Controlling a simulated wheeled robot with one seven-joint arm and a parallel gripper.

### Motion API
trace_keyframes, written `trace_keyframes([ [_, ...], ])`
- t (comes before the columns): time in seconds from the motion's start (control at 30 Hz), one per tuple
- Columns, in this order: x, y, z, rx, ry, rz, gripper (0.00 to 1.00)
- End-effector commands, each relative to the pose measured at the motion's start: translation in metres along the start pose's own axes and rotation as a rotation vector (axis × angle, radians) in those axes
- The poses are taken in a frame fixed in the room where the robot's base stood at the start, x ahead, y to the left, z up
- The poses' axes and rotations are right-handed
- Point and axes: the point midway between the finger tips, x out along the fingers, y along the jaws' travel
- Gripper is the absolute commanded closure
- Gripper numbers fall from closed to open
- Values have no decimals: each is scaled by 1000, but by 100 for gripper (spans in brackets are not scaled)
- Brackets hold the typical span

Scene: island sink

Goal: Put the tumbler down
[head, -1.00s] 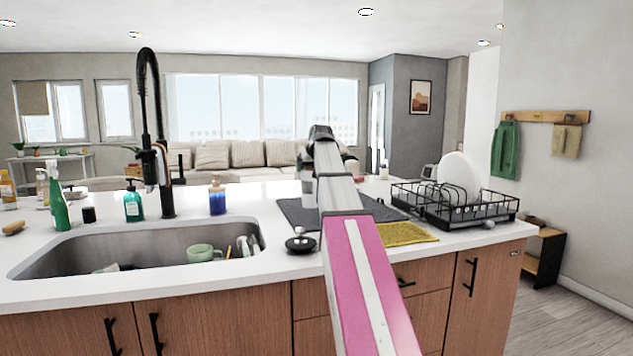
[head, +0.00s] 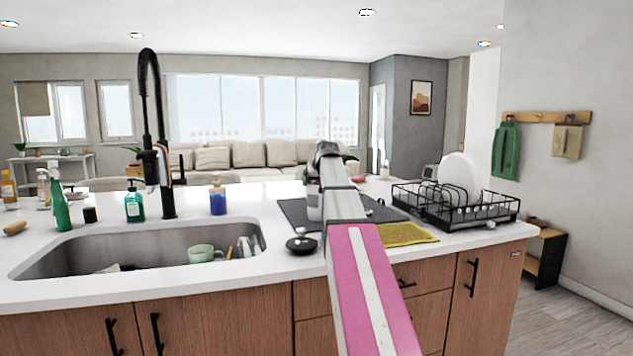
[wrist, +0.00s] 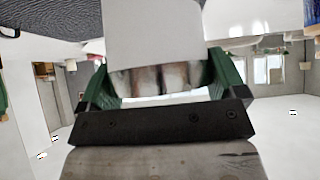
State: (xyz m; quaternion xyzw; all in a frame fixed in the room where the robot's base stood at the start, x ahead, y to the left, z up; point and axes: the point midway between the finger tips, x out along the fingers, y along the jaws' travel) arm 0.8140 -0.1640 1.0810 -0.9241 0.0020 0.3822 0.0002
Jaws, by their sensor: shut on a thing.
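The tumbler (wrist: 155,32) is a plain pale grey-white vessel. In the wrist view it sits between the green fingers of my gripper (wrist: 160,68), which is shut on it. In the head view part of the tumbler (head: 314,200) shows just left of my arm, over the dark drying mat (head: 294,209). My arm hides the rest of it and the gripper's fingers. I cannot tell whether its base touches the mat.
The sink (head: 90,250) with a green mug (head: 204,253) lies to the left. A black dish rack (head: 470,213) with a white plate (head: 458,175) stands to the right. A yellow cloth (head: 405,234) and a small black round item (head: 301,245) lie near the front.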

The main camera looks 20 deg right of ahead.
Motion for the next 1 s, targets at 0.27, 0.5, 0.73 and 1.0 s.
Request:
trace_keyframes([
  [0.27, 1, 0, 1, 0, 0, 0, 0],
  [0.5, -7, 0, 0, 0, 0, 0, 0],
  [0.73, -46, 0, 1, 0, 1, 1, 0],
  [1.0, -94, 0, 0, 0, 1, 0, 0],
])
